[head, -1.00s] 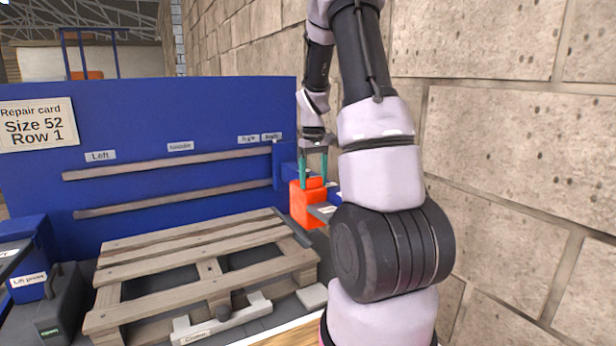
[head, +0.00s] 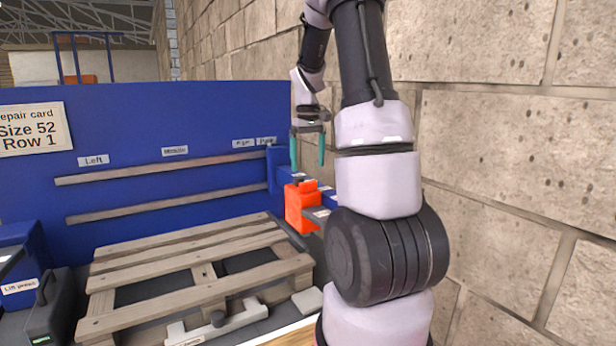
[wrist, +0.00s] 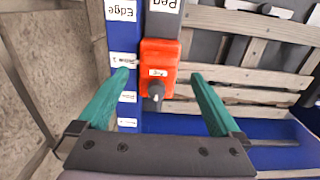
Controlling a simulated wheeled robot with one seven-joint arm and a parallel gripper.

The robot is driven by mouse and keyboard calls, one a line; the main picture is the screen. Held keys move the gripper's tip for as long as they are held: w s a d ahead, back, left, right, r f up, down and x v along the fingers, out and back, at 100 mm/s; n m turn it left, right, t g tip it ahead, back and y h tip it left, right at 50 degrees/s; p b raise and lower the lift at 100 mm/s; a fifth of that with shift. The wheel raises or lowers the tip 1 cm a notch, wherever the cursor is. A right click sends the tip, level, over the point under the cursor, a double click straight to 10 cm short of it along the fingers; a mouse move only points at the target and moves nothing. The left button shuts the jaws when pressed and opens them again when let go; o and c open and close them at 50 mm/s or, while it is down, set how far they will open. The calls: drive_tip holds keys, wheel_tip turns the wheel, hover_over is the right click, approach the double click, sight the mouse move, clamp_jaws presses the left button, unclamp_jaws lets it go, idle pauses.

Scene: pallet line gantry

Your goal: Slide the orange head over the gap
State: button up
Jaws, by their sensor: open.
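The orange head (head: 302,208) sits at the right end of the blue gantry, beyond the right rear corner of the pallet (head: 190,262). It also shows in the wrist view (wrist: 158,72), with a dark round knob and a small label on its face. My gripper (head: 307,165) is open above the head, with its teal fingers spread and nothing between them. In the wrist view my gripper (wrist: 163,85) has one finger on each side of the head, and no contact is visible. The pallet has dark gaps between its slats.
A blue back panel (head: 150,215) carries two wooden rails and several labels, including Left. A repair card (head: 33,130) reads Size 52, Row 1. A lift press (head: 22,280) stands at the left, and a clamp (head: 215,325) lies at the pallet's front. A stone wall (head: 520,180) closes the right side.

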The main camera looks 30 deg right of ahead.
drive_tip(key=shift+r, duration=1.9)
